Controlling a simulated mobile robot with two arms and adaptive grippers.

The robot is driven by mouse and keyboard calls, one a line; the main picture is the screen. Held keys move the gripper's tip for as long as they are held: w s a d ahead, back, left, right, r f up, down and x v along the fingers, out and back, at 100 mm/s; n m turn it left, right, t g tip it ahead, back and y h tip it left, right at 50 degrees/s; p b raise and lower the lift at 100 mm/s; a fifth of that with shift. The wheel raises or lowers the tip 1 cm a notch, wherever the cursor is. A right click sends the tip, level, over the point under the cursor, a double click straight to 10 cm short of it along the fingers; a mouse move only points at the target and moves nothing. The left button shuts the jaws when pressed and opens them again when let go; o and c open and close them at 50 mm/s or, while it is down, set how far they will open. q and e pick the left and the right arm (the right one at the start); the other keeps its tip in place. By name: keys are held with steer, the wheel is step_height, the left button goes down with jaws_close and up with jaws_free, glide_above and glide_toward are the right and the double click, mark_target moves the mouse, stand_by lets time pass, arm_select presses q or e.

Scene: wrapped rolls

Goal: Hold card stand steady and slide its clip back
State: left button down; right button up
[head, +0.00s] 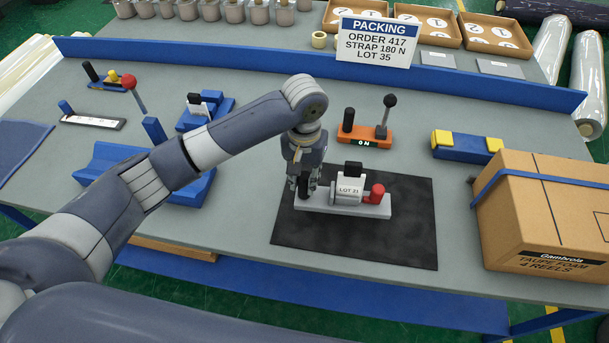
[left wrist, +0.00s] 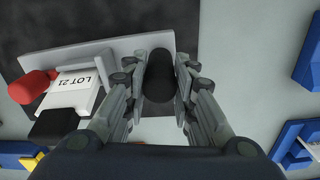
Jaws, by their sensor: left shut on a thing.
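The card stand (head: 342,207) is a light grey base lying on the dark mat, with a white card reading LOT 21 (head: 349,190) and a black piece (head: 353,168) above it. A red knob (head: 377,191) sits at its right end; it also shows in the left wrist view (left wrist: 30,86). My left gripper (head: 303,187) points down at the stand's left end. In the left wrist view its fingers (left wrist: 162,72) are shut on a black upright post (left wrist: 160,88). I cannot tell which part is the clip. My right gripper is not in view.
The dark mat (head: 400,245) is clear in front of the stand. An orange switch block (head: 364,138) with a lever stands behind. A cardboard box (head: 545,215) is at right, a blue cradle (head: 125,160) at left. A blue rail (head: 250,60) and PACKING sign (head: 378,41) are farther back.

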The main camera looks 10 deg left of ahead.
arm_select(q)
steer(key=shift+f+b, duration=0.4)
steer(key=shift+f, duration=1.7)
stand_by(0.7)
